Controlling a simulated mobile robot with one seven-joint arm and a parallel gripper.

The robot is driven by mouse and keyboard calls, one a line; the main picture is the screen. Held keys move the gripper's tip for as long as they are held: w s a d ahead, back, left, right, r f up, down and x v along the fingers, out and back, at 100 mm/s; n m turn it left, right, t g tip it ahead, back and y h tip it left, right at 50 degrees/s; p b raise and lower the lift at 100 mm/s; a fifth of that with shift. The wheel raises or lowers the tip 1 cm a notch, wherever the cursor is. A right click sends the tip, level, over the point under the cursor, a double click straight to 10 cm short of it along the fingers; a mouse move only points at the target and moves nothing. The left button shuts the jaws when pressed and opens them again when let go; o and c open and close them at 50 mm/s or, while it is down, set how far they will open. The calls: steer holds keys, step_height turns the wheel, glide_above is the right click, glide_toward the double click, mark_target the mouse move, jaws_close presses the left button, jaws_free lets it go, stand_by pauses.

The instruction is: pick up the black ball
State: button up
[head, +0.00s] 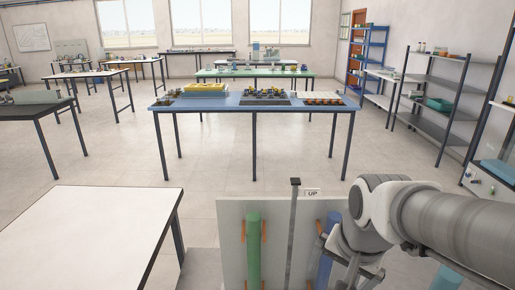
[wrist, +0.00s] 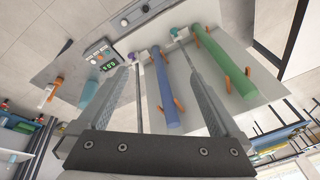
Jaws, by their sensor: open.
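I cannot make out a black ball in either view. My gripper (head: 348,256) is at the lower right of the head view, in front of a pale upright board (head: 232,215). In the wrist view my gripper (wrist: 156,54) is open, its two fingers apart, and I see nothing held between them. The board carries a green tube (head: 253,250) and a blue tube (head: 327,250) in orange clips. The wrist view also shows the green tube (wrist: 226,64) and the blue tube (wrist: 165,88) beyond the fingers. My arm hides part of the board's right side.
A dark post (head: 294,230) stands at the board beside an "UP" label (head: 313,192). A white table (head: 90,235) is at the left. A blue bench (head: 240,103) with trays and small parts stands farther back. Shelves (head: 435,90) line the right. Open floor lies between.

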steer(key=s+r+n+t+p, duration=0.1)
steer(key=s+r+n+p, duration=0.2)
steer(key=r, duration=0.6)
steer(key=s+n, duration=0.2)
steer(key=n, duration=0.1)
steer(key=shift+s+a+r+t, duration=0.15)
steer(key=shift+s+r+t, duration=0.1)
steer(key=shift+s+t, duration=0.15)
steer(key=shift+s+r+n, duration=0.15)
steer(key=shift+s+n, duration=0.05)
steer(key=shift+n, duration=0.1)
steer(key=shift+c, duration=2)
steer(key=c, duration=0.4)
